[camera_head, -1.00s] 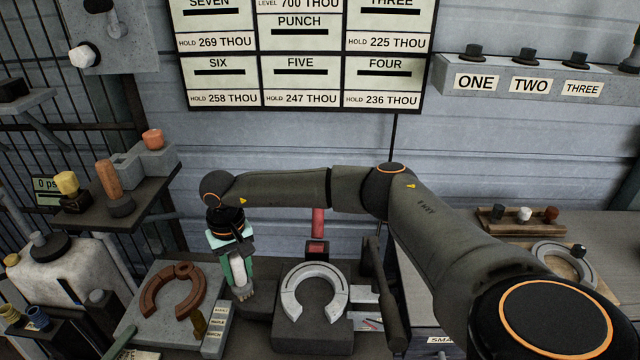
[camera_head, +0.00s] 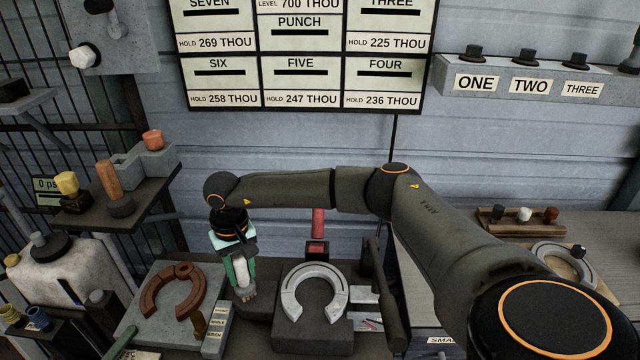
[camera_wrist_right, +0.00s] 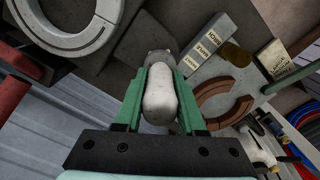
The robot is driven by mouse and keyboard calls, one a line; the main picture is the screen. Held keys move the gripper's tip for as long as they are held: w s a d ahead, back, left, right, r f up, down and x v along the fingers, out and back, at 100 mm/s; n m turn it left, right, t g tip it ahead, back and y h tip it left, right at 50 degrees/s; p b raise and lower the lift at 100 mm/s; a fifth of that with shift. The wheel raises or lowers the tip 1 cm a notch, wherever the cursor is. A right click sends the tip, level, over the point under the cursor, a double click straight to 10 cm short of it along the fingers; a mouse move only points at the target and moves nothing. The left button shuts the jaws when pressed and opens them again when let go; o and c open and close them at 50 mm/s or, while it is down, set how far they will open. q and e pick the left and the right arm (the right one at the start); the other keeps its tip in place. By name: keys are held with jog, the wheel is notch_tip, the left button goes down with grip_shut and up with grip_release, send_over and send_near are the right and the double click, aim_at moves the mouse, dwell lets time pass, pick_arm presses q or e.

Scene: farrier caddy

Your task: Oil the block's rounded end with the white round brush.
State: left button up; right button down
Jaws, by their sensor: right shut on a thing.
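My right gripper (camera_head: 243,284) is shut on a white, rounded piece, which I take to be the white round brush (camera_wrist_right: 160,98). It also shows between the green fingers (camera_head: 240,268) in the head view. A grey rounded end (camera_wrist_right: 160,62) shows beyond it in the wrist view; I cannot tell whether it belongs to the brush. The gripper points down between the brown horseshoe and the grey horseshoe. A grey block with several labels (camera_head: 219,325) stands just left of the gripper, also in the wrist view (camera_wrist_right: 226,33). Its rounded end is not clear. My left gripper is not in view.
A brown horseshoe (camera_head: 155,300) lies on a grey slab (camera_head: 152,333) at left. A grey horseshoe (camera_head: 291,308) lies on a dark block (camera_head: 322,337) at right. A brass piece (camera_head: 198,322) stands beside the labelled block. A dark upright lever (camera_head: 389,310) stands further right.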

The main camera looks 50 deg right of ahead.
aim_at(265, 295)
jog(key=shift+s+d+r+p, duration=0.2)
jog(key=shift+s+d+p, duration=0.1)
jog(key=shift+s+d, duration=0.25)
jog(key=shift+s+d+f, duration=0.1)
jog(key=shift+s, duration=0.1)
jog(key=shift+s+d+f+p, duration=0.1)
jog(key=shift+s+d+p, duration=0.25)
jog(key=shift+s+d, duration=0.55)
jog(key=shift+a, duration=0.1)
jog(key=shift+a, duration=0.1)
jog(key=shift+w+a+b, duration=0.5)
jog(key=shift+w+a, duration=0.05)
jog(key=shift+w, duration=0.15)
jog(key=shift+w+a, duration=0.2)
jog(key=shift+w, duration=0.05)
